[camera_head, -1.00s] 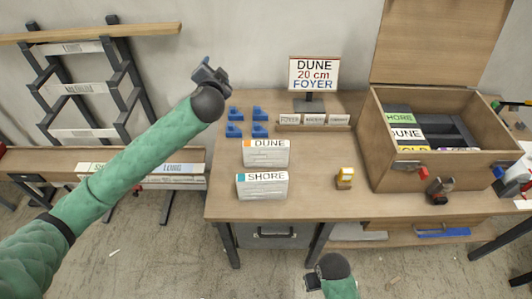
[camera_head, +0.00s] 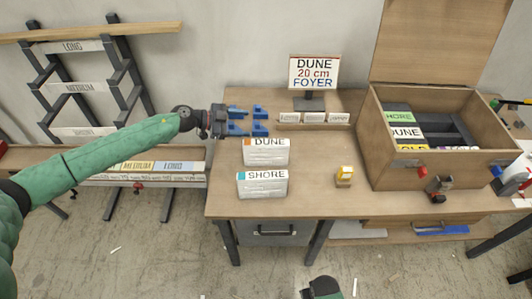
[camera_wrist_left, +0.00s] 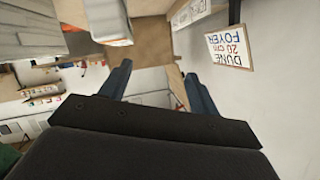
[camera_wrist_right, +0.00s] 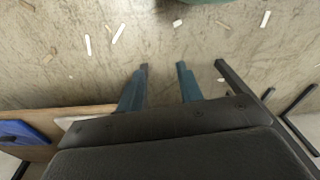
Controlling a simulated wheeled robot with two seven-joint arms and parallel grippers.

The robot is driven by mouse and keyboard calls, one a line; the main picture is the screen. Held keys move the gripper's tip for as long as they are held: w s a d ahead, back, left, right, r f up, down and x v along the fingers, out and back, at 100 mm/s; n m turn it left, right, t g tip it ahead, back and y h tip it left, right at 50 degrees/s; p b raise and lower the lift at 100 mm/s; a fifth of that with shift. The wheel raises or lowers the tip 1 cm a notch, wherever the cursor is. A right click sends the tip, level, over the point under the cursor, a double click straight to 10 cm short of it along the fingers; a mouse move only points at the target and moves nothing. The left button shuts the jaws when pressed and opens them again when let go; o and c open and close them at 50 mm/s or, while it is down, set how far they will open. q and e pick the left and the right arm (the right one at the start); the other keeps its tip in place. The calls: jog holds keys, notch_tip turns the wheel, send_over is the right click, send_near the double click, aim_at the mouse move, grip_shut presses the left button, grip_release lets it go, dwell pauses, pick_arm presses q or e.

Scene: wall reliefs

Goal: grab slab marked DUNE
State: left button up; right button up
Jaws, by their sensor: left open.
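A pale slab block marked DUNE (camera_head: 266,152), with an orange corner mark, lies on the table behind a similar one marked SHORE (camera_head: 262,184), which has a blue mark. My right gripper (camera_wrist_right: 164,72) is open and empty over the floor.
A sign (camera_head: 314,73) reads DUNE 20 cm FOYER. A rack (camera_head: 90,85) stands left.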

aim_at(264, 142)
pick_arm(q)
jog(key=shift+s+d+f+n+g+y+p, duration=0.15)
jog(key=shift+s+d+f+n+g, duration=0.2)
jog(key=shift+s+g, duration=0.25)
jog(key=shift+s+d+f+n+g+y+p, duration=0.15)
jog(key=shift+s+d+f+n+g, duration=0.15)
jog(key=shift+s+f+g, duration=0.25)
jog(key=shift+s+d+f+n+g+p, duration=0.15)
jog(key=shift+s+d+f+n+g, duration=0.2)
jog(key=shift+s, duration=0.35)
jog(key=p+x, duration=0.2)
jog(key=x, duration=0.2)
jog(key=shift+s+d+f, duration=0.2)
jog(key=shift+d, duration=0.15)
jog(key=shift+d+f, duration=0.2)
pick_arm(e)
notch_tip(264, 142, down, 10)
jog(key=s+d+t, duration=0.1)
jog(key=d, duration=0.1)
jog(key=shift+s+r, duration=0.2)
pick_arm(q)
jog(key=shift+r, duration=0.1)
grip_shut()
